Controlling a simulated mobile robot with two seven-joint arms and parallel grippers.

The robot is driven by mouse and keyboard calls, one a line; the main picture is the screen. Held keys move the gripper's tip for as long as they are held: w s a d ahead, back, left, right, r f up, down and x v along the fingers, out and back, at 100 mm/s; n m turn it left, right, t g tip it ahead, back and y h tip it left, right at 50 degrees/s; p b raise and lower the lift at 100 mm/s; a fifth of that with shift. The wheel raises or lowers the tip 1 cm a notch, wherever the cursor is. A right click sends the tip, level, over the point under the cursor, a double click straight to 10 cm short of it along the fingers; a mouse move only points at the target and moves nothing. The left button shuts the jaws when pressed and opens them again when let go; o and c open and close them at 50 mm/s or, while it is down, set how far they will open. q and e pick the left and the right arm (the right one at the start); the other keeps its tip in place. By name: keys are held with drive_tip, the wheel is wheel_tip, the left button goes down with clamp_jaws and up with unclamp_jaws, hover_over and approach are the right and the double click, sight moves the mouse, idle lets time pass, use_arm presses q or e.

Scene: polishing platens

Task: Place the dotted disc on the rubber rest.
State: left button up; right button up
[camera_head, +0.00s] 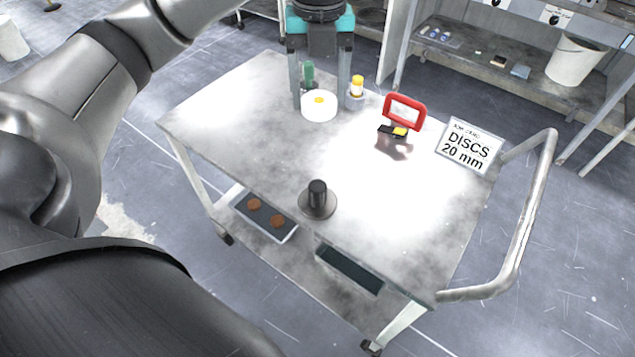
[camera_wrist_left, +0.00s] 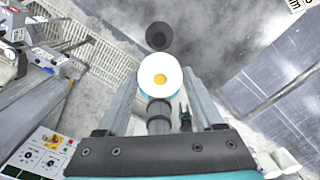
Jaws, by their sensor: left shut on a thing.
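The dotted disc (camera_head: 319,107) is thick and white with a yellow dot on top. My left gripper (camera_head: 322,98) is shut on it, one finger on each side, over the far part of the table. In the left wrist view the disc (camera_wrist_left: 147,70) sits level between the fingertips; its height above the table is hard to tell. A black post on a round grey base (camera_head: 317,197), apparently the rubber rest, stands upright and empty near the table's front edge. It also shows beyond the disc in the left wrist view (camera_wrist_left: 158,37). My right gripper is not in view.
A green object (camera_head: 308,74) and a yellow-capped bottle (camera_head: 357,88) stand close to the gripper. A red frame (camera_head: 404,112) and a sign reading "DISCS 20 mm" (camera_head: 468,147) are to the right. The cart top (camera_head: 240,110) is otherwise clear. A tray (camera_head: 264,216) with brown discs lies below.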

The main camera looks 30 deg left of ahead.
sight(317, 185)
use_arm(q)
drive_tip(key=shift+a+f+n, duration=0.1)
drive_tip(key=shift+a+n, duration=0.05)
drive_tip(key=shift+n, duration=0.15)
wheel_tip(317, 185, down, 20)
drive_tip(key=b, duration=0.3)
drive_tip(key=o, duration=1.4)
drive_tip(key=shift+o, duration=0.2)
drive_tip(key=shift+r, duration=0.2)
wheel_tip(317, 185, up, 12)
drive_tip(key=p, duration=0.1)
